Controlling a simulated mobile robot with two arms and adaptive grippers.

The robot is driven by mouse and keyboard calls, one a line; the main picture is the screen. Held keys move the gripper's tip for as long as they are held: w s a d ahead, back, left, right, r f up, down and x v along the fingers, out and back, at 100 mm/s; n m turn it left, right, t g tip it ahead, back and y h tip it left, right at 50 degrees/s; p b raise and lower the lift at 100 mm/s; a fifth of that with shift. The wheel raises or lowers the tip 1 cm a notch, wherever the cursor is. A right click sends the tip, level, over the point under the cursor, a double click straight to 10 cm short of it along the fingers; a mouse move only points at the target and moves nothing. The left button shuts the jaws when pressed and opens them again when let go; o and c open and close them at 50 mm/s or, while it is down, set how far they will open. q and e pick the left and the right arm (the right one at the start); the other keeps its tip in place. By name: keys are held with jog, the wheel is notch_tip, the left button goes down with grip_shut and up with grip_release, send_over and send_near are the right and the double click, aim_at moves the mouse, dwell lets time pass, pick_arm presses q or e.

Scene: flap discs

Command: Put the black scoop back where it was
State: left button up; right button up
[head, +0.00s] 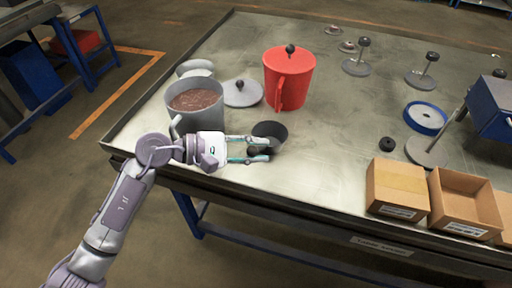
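The black scoop (271,131) is a dark round cup near the front edge of the metal table, right of the grey canister. My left gripper (267,149) reaches it from the left. Its two fingers are apart, with a dark part of the scoop between their tips. Whether they press on it, and whether the scoop rests on the table, I cannot tell. The grey canister (181,123) is open and holds brown granules (195,99). A grey lid with a black knob (242,94) lies behind the scoop. My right gripper is not in view.
A red lidded canister (298,88) stands behind the scoop. Cardboard boxes (397,188) stand at the front right. Metal stands (356,67), a blue-rimmed disc (426,117) and a blue box (491,105) are at the right. The table's middle is mostly clear.

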pick_arm(q)
jog(key=shift+o, duration=0.7)
jog(key=shift+a, duration=0.2)
jog(key=b+v, duration=0.3)
jog(key=v, duration=0.8)
jog(key=shift+a, duration=0.3)
jog(key=shift+r, duration=0.1)
